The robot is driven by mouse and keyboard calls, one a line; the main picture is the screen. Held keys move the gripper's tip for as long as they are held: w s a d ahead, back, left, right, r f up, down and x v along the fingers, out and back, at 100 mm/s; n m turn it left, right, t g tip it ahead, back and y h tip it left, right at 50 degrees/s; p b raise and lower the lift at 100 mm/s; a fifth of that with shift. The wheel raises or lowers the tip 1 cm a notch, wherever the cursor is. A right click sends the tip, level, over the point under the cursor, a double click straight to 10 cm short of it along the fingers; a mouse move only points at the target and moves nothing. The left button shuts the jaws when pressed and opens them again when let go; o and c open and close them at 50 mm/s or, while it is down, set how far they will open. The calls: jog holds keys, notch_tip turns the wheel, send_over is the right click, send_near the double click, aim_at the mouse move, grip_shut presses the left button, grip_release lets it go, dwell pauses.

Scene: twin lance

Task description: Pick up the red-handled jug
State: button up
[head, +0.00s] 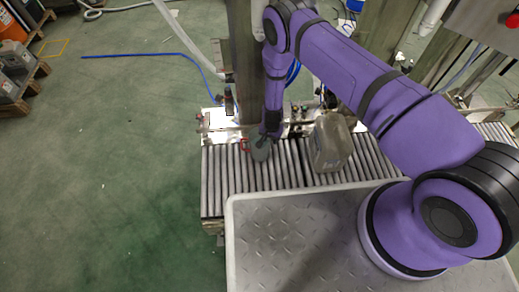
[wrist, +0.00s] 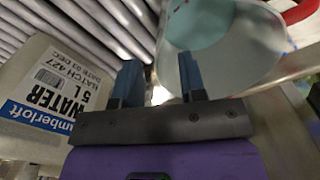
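The jug (head: 261,151) is grey-green with a red handle (head: 244,145) on its left side, standing on the roller conveyor in the head view. In the wrist view the jug (wrist: 225,30) fills the upper right, its open mouth facing the camera and its red handle (wrist: 301,10) at the corner. My gripper (head: 267,137) is at the jug, partly covering it in the head view. In the wrist view my gripper (wrist: 160,77) has its two blue fingers apart. The right finger overlaps the jug's near rim; I cannot tell whether it is inside the mouth or above it.
A beige canister (head: 331,143) labelled water stands on the rollers to the right; its label (wrist: 50,92) shows close to the left finger. The roller conveyor (head: 219,180) has bare rollers left of the jug. A metal post (head: 243,60) rises behind.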

jog(key=shift+a+f, duration=0.15)
jog(key=shift+f, duration=1.6)
grip_shut()
jog(key=shift+s, duration=0.1)
jog(key=shift+s+f, duration=0.1)
jog(key=shift+s, duration=0.15)
